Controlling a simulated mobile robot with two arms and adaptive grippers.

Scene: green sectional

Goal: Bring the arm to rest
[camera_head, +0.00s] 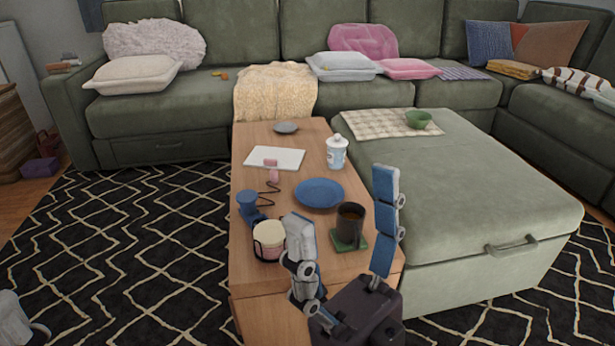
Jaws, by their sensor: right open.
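My right gripper (341,194) rises from the bottom of the head view, over the near end of the wooden coffee table (250,318). Its dark palm is at the bottom edge. The grey finger overlaps the view of a candle jar (269,240) in a wire holder. My left gripper is not identifiable.
The table also holds a blue plate (319,193), a white lidded jar (337,153), a blue corded item (248,206) and a notebook (274,158). A green ottoman (470,190) adjoins the right. Patterned rug (130,250) lies left. A pale shape is cut off at bottom left.

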